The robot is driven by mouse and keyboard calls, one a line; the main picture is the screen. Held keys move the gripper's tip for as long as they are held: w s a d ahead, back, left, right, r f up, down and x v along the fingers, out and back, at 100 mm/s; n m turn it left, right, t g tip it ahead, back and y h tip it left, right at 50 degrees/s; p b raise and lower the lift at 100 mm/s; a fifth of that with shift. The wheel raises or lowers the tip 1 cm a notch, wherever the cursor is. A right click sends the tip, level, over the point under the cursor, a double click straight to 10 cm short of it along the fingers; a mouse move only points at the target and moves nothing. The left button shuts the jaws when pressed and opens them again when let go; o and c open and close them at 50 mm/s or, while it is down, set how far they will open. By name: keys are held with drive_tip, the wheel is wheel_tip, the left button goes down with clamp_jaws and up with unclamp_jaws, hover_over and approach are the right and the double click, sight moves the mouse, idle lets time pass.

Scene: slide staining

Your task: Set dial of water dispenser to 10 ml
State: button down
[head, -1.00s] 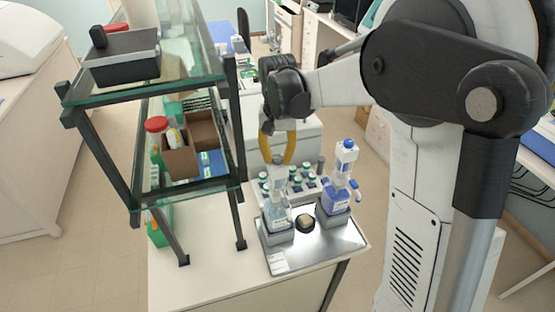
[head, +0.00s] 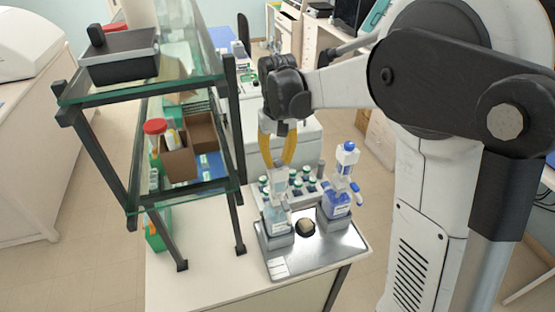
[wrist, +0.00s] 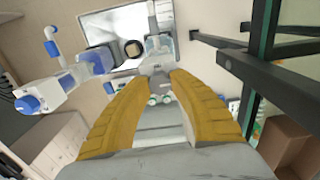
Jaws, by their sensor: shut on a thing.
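Two bottle-top dispensers stand in grey holders on a metal tray (head: 345,236). The left one, with a pale, clear-looking bottle (head: 276,214), is under my gripper (head: 277,166); its label is too small to read. My yellow fingers point down and are closed on the upper part of this dispenser, around its dial area. The fingers hide the dial, and its setting cannot be read. The pale dispenser also shows beyond the fingertips in the wrist view (wrist: 160,44). The right dispenser has a blue cap and blue bottle (head: 337,204) and stands apart from my gripper.
A rack of several green-and-white capped bottles (head: 310,187) stands behind the dispensers. A dark round item (head: 306,227) sits between them on the tray. A glass-shelved rack (head: 239,165) with dark posts stands close to the left. The front left of the table is bare.

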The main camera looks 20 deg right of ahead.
sight(278, 160)
drive_tip(key=c, duration=1.1)
unclamp_jaws()
drive_tip(key=shift+c, duration=0.2)
wheel_tip(278, 160, up, 12)
drive_tip(key=s+f+t+b, duration=0.3)
drive_tip(key=s+f+b, duration=0.7)
drive_tip(key=f, duration=0.4)
drive_tip(key=s+f+t+b, duration=0.4)
drive_tip(key=s+f+b, duration=0.6)
drive_tip(key=f+b, duration=0.3)
wheel_tip(278, 160, down, 2)
drive_tip(key=shift+f, duration=0.2)
